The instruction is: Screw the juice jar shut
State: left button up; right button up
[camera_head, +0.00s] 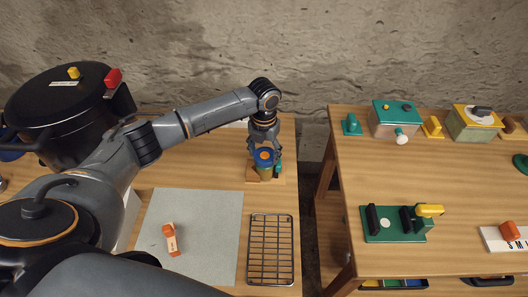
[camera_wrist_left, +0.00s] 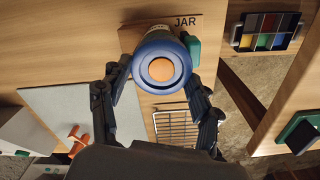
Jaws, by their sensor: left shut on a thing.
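The juice jar (camera_head: 265,173) stands on a small wooden base at the far right edge of the left table. Its blue lid with an orange centre (camera_head: 264,155) is on top; the lid faces the camera in the left wrist view (camera_wrist_left: 160,70) and hides most of the jar. My left gripper (camera_head: 264,143) comes down from above, its fingers on either side of the lid, shut on it. I cannot tell how tightly the lid is seated. My right gripper is in neither view.
A teal block (camera_wrist_left: 192,48) stands close beside the jar on the base (camera_wrist_left: 128,38) marked JAR. A wire rack (camera_head: 270,250) and a grey mat (camera_head: 205,215) with an orange-capped item (camera_head: 171,240) lie nearer. A black pot (camera_head: 65,100) stands left. A gap separates the right table (camera_head: 460,170).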

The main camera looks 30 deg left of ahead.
aim_at(263, 156)
pick_arm(q)
jog(key=m, duration=0.4)
jog(key=shift+a+f+m, duration=0.1)
jog(key=shift+m, duration=0.2)
jog(key=o, duration=1.4)
jog(key=shift+c, duration=0.2)
notch_tip(263, 156, up, 12)
